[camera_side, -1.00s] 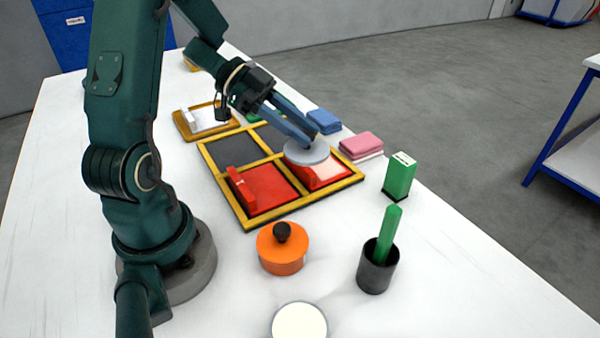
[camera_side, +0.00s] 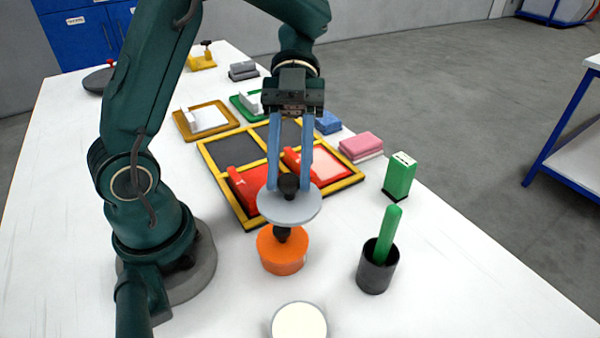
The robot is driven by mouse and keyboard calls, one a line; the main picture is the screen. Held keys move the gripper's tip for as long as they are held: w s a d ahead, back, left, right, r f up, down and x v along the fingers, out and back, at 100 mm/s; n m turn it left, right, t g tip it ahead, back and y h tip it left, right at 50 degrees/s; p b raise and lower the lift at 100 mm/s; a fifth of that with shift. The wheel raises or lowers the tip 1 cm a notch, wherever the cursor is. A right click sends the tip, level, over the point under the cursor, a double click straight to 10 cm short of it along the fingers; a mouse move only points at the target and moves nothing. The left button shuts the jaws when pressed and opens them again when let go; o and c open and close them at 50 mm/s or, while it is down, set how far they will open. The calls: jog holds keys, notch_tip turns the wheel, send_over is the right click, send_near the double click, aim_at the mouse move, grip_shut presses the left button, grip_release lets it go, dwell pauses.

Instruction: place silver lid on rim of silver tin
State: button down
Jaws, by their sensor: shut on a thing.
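My gripper (camera_side: 289,186) is shut on the dark knob of the silver lid (camera_side: 290,207). It holds the lid roughly level in the air, and in the picture the lid overlaps the front of the yellow-framed tray and the top of the orange pot. The silver tin (camera_side: 299,322) stands at the bottom edge of the picture, in front of the orange pot. Its pale round top shows, and its lower part is cut off by the picture edge. The lid is apart from the tin.
An orange pot (camera_side: 283,255) with a dark knob stands between lid and tin. A dark cup (camera_side: 377,272) holding a green stick and a green box (camera_side: 400,175) stand at right. The yellow-framed tray (camera_side: 247,222) holds red pieces. Table right of the tin is clear.

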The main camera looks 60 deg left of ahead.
aim_at(303, 199)
jog(key=x, duration=0.4)
jog(key=w+x, duration=0.1)
jog(key=x, duration=0.8)
jog(key=shift+w+d+f, duration=0.25)
jog(key=shift+d, duration=0.1)
jog(key=shift+d+f, duration=0.1)
jog(key=shift+f, duration=1.95)
jog(key=shift+f, duration=0.15)
jog(key=c, duration=0.6)
grip_release()
jog(key=shift+w+a+r, duration=0.2)
jog(key=shift+a+r, duration=0.05)
jog(key=shift+r, duration=0.1)
jog(key=v, duration=1.1)
jog(key=shift+a+r, duration=0.1)
jog(key=shift+a, duration=0.05)
